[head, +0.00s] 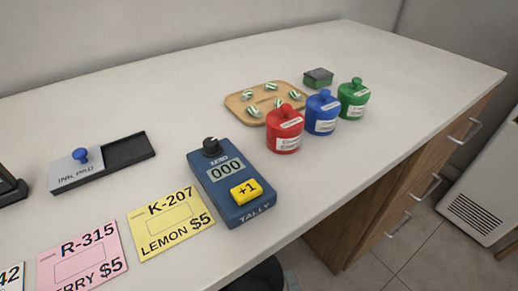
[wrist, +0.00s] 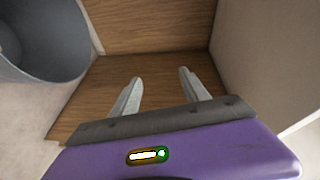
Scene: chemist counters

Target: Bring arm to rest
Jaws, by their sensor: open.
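My gripper (wrist: 160,80) shows in the wrist view, with its two pale fingers apart and nothing between them. Behind the fingers is a brown wood surface (wrist: 150,35). I cannot tell how far the fingertips are from it. In the head view my gripper is not seen. A dark rounded shape, perhaps part of my arm, shows at the bottom edge below the counter front.
The pale counter (head: 420,80) holds a blue tally counter (head: 232,190), red (head: 284,140), blue (head: 322,122) and green (head: 353,105) jars, a wooden tray (head: 237,101), an ink pad (head: 75,168) and price cards. A grey bin (wrist: 40,35) stands left in the wrist view.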

